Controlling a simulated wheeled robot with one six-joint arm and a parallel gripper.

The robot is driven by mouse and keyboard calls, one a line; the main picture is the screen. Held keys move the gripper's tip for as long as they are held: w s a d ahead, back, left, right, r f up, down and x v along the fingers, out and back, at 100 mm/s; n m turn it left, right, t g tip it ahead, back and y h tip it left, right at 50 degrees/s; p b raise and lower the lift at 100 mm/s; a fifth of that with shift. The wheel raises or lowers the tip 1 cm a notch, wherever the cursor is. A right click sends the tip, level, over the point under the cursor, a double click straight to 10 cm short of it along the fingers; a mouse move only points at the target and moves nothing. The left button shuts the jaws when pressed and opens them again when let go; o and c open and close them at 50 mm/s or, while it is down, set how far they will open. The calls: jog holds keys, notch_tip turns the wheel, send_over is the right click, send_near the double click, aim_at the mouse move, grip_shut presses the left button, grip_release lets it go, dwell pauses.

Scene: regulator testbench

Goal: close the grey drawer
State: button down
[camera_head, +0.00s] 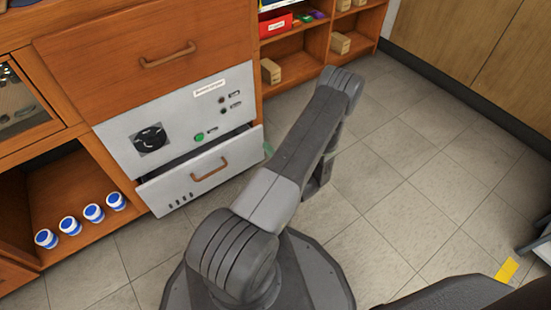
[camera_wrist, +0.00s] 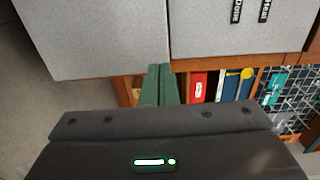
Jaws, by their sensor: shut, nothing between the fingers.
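The grey drawer (camera_head: 200,178) is in the lower left-middle of the head view, under a grey panel (camera_head: 130,130). It stands partly out, with a dark gap above its front. Its front has a copper-coloured handle (camera_head: 209,170) and dark slots. In the wrist view, my gripper (camera_wrist: 159,68) has green fingers pressed together with nothing between them. Their tips are at the lower edge of a grey surface (camera_wrist: 90,35) that looks like the drawer front; contact is unclear. In the head view, my arm hides most of the gripper; a green bit shows at the drawer's right end.
A wooden drawer (camera_head: 150,60) is above the panel. Several blue-and-white jars (camera_head: 93,213) stand in the open shelf at left. Shelves with wooden blocks (camera_head: 270,71) and a red box (camera_head: 275,26) are behind.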

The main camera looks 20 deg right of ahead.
aim_at(254, 133)
jog(key=b+x, duration=0.2)
jog(key=x, duration=0.4)
jog(key=shift+w+a, duration=0.1)
jog(key=shift+w, duration=0.2)
jog(key=x, duration=0.4)
jog(key=shift+w, duration=0.35)
jog(key=shift+r, duration=0.1)
